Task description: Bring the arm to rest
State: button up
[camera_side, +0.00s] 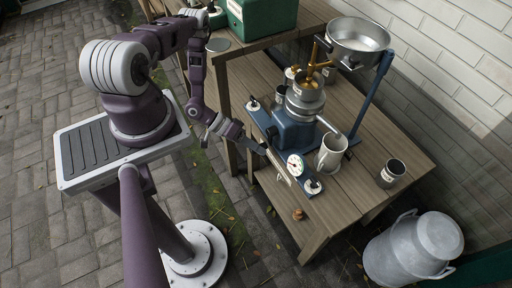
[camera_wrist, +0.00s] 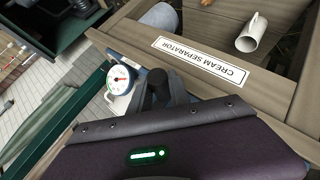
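My arm reaches from the left, and my gripper (camera_side: 262,149) is at the front edge of the wooden bench (camera_side: 375,160), close to the blue base of the cream separator (camera_side: 292,130). It looks empty, and whether it touches the base cannot be told. In the wrist view, the dark fingers of my gripper (camera_wrist: 167,90) show beyond the purple wrist housing, close to each other, and their gap is unclear. A label reading "CREAM SEPARATOR" (camera_wrist: 200,62) lies just past them, upside down. A white dial with a red needle (camera_wrist: 121,80) is to their left.
A pale jug (camera_side: 331,152) and a grey cup (camera_side: 392,173) stand on the bench. A green box (camera_side: 262,18) is on the upper shelf. A milk can (camera_side: 415,245) stands at lower right.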

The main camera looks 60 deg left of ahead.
grip_shut()
